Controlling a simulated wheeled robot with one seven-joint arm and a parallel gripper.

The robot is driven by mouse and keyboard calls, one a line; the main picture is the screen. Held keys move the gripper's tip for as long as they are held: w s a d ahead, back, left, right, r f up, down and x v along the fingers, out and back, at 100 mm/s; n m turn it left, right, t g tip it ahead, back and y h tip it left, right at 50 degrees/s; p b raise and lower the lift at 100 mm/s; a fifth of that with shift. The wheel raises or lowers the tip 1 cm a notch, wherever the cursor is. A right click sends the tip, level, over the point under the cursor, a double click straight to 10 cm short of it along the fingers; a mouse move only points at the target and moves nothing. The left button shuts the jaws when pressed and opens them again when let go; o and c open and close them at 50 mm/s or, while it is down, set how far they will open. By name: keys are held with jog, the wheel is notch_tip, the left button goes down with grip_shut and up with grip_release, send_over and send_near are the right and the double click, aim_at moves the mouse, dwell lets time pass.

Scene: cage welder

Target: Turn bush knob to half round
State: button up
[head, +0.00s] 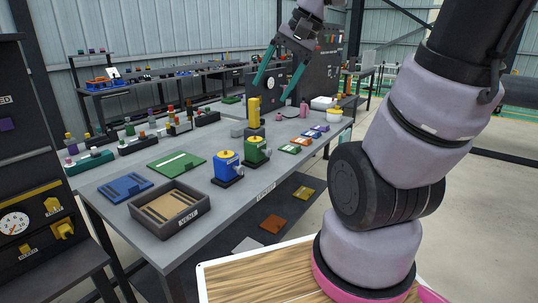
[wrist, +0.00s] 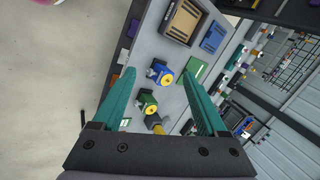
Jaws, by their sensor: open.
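A dark panel at the left edge of the head view carries a white round dial (head: 13,223) and several yellow knobs: an upper one (head: 52,205), one right of the dial (head: 63,230) and a lower one (head: 25,249). Their labels are too small to read, so I cannot tell which is the bush knob. My gripper (head: 271,92) is open and empty, high over the far part of the grey table, well away from this panel. In the wrist view my gripper (wrist: 158,72) points down at the table, its teal fingers wide apart.
The grey table (head: 110,187) bears a blue unit (head: 227,165) and a green unit (head: 257,150) with yellow tops, a tall yellow piece (head: 254,112), a dark tray (head: 178,226), and green and blue plates. A second dark panel with a dial stands behind. Open floor lies at right.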

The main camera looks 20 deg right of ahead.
jog(key=w+d+f+m+t+y, duration=0.1)
jog(key=w+d+f+m+y, duration=0.1)
jog(key=w+f+m+y, duration=0.5)
jog(key=w+d+f+m+y, duration=0.2)
jog(key=w+f+m, duration=0.2)
jog(key=w+f, duration=0.75)
jog(key=m+t+h, duration=0.3)
jog(key=m+t, duration=0.7)
jog(key=m, duration=0.1)
send_near(270, 153)
jog(key=x, duration=1)
jog(key=shift+w+a+f, duration=0.1)
jog(key=shift+w+a, duration=0.05)
jog(key=shift+w, duration=0.15)
jog(key=shift+c, duration=0.3)
grip_shut()
jog(key=shift+m, duration=0.3)
